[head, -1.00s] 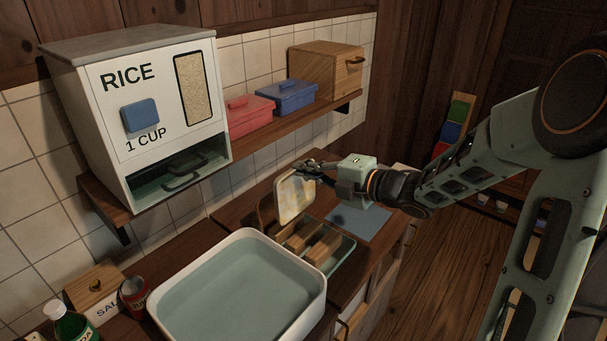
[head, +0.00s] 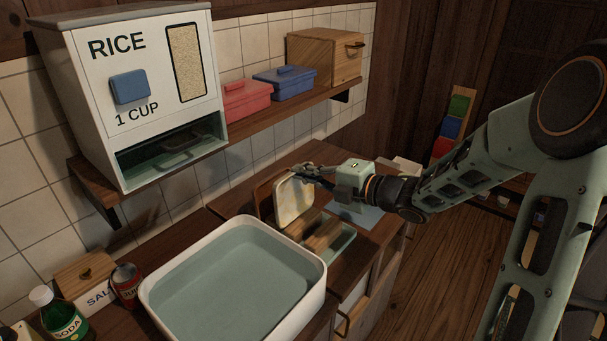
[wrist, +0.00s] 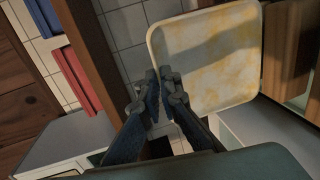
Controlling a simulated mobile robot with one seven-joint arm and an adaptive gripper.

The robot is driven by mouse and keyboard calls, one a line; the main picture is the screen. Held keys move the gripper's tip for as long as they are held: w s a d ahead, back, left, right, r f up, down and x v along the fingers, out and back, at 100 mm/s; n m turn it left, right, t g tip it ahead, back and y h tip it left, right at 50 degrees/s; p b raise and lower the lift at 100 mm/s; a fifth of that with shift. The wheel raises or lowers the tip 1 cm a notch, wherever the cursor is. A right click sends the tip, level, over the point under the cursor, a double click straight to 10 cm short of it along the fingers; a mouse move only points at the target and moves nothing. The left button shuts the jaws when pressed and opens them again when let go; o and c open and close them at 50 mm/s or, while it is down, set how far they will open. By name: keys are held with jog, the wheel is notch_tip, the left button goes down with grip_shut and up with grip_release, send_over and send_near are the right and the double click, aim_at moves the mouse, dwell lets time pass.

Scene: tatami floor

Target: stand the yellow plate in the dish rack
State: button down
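The yellow plate (head: 293,199), a rounded square with a pale rim and mottled face, is held roughly upright at the rear left of the dish rack. My gripper (head: 316,176) is closed on its upper right edge. In the wrist view the plate (wrist: 205,60) fills the upper middle, with my gripper's fingertips (wrist: 163,88) at its near edge. The dish rack (head: 324,233) has wooden bars over a green tray. Its bars (wrist: 290,50) also show at the right of the wrist view. Whether the plate's lower edge touches the rack cannot be told.
A white-rimmed basin (head: 318,268) stands in front of the rack. A brown upright panel (head: 264,203) is close behind the plate. A blue-grey mat (head: 362,214) lies right of the rack. The wall shelf (head: 240,125) carries a rice dispenser (head: 150,50) and boxes.

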jog(key=shift+s+d+f+b, duration=0.1)
jog(key=shift+s+f+b, duration=0.1)
jog(key=shift+f, duration=0.25)
jog(key=shift+s+f+b, duration=0.1)
jog(key=shift+f+b, duration=0.05)
jog(key=shift+f, duration=0.3)
jog(key=c, duration=2.1)
grip_release()
jog(key=shift+w, duration=0.2)
jog(key=shift+w+r, duration=0.1)
jog(key=shift+r, duration=0.1)
jog(key=v, duration=1.2)
jog(key=shift+r, duration=0.1)
